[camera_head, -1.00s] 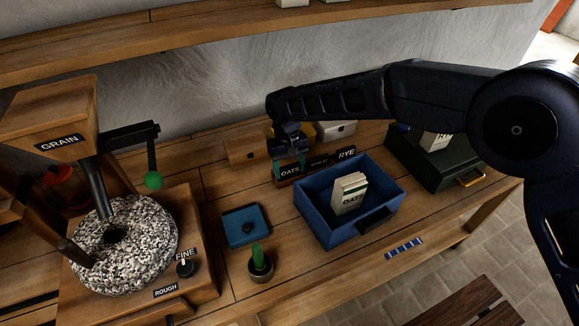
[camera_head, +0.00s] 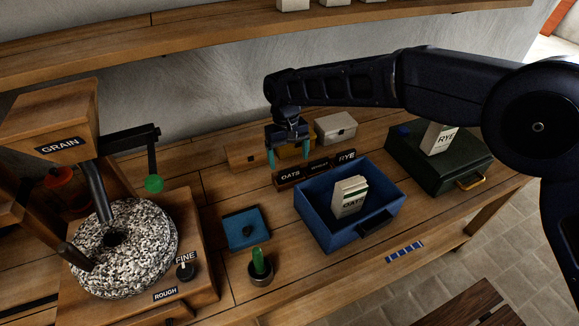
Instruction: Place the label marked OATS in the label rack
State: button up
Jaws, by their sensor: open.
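The dark label marked OATS (camera_head: 290,179) is at the left end of the wooden label rack (camera_head: 304,177), its lettering facing me. A middle label (camera_head: 317,168), too small to read surely, and a RYE label (camera_head: 347,156) are to its right in the same row. My gripper (camera_head: 287,157) is open and empty just above and behind the OATS label, its teal fingertips pointing down, apart from the label.
A blue open box (camera_head: 312,212) holding an OATS packet (camera_head: 349,196) stands in front of the rack. A green case (camera_head: 425,168) with a RYE packet (camera_head: 440,138) is at right.

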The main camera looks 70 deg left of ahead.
notch_tip(320, 180, up, 6)
jog(key=shift+a+r, duration=0.2)
jog(key=shift+a, duration=0.25)
